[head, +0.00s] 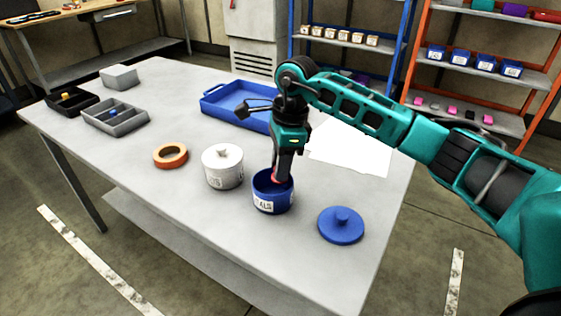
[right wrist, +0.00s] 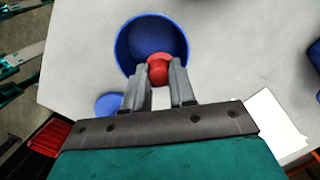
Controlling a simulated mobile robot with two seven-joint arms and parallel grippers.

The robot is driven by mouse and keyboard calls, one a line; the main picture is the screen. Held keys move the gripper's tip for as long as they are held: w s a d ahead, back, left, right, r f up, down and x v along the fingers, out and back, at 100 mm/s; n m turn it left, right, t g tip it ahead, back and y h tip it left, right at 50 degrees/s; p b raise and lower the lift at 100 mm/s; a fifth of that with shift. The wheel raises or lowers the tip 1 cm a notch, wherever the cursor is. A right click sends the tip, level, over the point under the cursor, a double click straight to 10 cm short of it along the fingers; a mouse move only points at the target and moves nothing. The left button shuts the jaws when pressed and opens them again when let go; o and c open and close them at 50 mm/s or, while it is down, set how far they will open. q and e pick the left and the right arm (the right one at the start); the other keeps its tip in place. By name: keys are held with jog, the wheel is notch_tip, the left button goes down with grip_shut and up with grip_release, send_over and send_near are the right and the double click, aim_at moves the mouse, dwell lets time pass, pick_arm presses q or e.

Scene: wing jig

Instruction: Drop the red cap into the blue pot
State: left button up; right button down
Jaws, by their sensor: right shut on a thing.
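The blue pot (head: 272,204) stands open and upright on the grey table, with a white label on its side. My right gripper (head: 277,178) points down at the pot's mouth. In the right wrist view, the right gripper (right wrist: 158,78) is shut on the round red cap (right wrist: 159,68), held between the fingertips. There the cap overlaps the near side of the blue pot's (right wrist: 122,45) opening; its exact height is hard to tell. In the head view only a sliver of red shows beside the fingers. My left gripper is not in view.
A blue lid (head: 341,226) lies right of the pot. A white lidded pot (head: 222,170) stands close on its left, then an orange ring (head: 170,156). A blue tray (head: 225,108), grey divided box (head: 118,122) and white sheet (head: 350,150) lie farther back.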

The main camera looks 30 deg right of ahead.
jog(key=c, duration=1.2)
grip_release()
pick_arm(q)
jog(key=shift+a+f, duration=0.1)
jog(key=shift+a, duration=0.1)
pick_arm(e)
jog(key=o, duration=0.4)
jog(key=shift+c, duration=0.2)
pick_arm(q)
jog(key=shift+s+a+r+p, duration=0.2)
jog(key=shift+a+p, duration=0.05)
jog(key=shift+p, duration=0.4)
pick_arm(e)
notch_tip(320, 180, up, 13)
jog(key=d, duration=0.1)
jog(key=shift+s+d, duration=0.25)
jog(key=shift+d, duration=0.15)
jog(key=shift+f, duration=0.15)
